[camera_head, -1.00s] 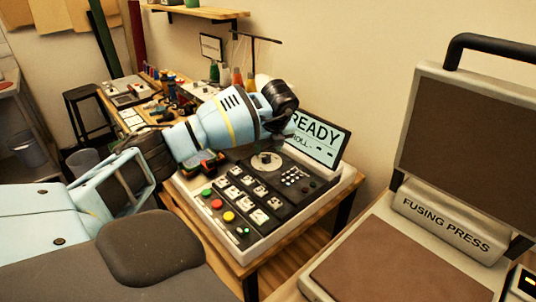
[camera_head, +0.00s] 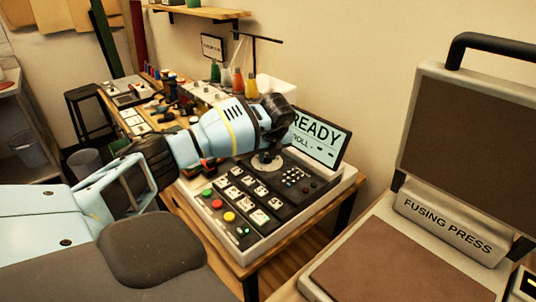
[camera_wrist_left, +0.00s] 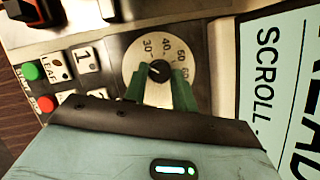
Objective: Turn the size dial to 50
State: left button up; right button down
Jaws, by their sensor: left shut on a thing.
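The size dial (camera_head: 273,166) is a pale round plate with a dark knob on the black control panel, below the READY screen. In the left wrist view the dial (camera_wrist_left: 133,58) shows the numbers 30, 40 and others partly covered. Its dark knob (camera_wrist_left: 158,69) has a small light mark toward its left side; the exact value it points to is hard to read. My left gripper (camera_head: 266,154) reaches down over the dial from above. In the left wrist view its green fingers (camera_wrist_left: 165,80) stand on either side of the knob, shut on it. My right gripper is not in view.
The panel carries several white picture buttons (camera_head: 234,192), plus red, green and yellow ones, beside the dial. The READY screen (camera_head: 318,137) stands close behind the gripper. A fusing press (camera_head: 445,222) stands at right. Bottles (camera_head: 238,82) and tools crowd the bench behind.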

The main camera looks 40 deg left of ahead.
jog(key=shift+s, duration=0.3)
pick_arm(q)
jog(key=shift+m, duration=0.3)
jog(key=m, duration=0.1)
jog(key=m+t+h, duration=0.1)
jog(key=m, duration=0.1)
jog(key=shift+s+a+r+m+p, duration=0.1)
jog(key=shift+s+a+m+p, duration=0.1)
jog(key=shift+m+p, duration=0.15)
jog(key=m+t, duration=0.1)
jog(key=m, duration=0.1)
jog(key=shift+a+m+h, duration=0.1)
jog(key=shift+m+h, duration=0.25)
jog(key=shift+h, duration=0.05)
jog(key=m+h, duration=0.1)
jog(key=m, duration=0.3)
jog(key=shift+a+t+h, duration=0.15)
jog(key=shift+t+h, duration=0.15)
jog(key=shift+h, duration=0.1)
jog(key=shift+a+m+h+b, duration=0.15)
jog(key=shift+m+h+b, duration=0.65)
jog(key=shift+m, duration=1.6)
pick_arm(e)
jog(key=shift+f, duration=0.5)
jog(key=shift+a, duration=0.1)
pick_arm(q)
jog(key=o, duration=1)
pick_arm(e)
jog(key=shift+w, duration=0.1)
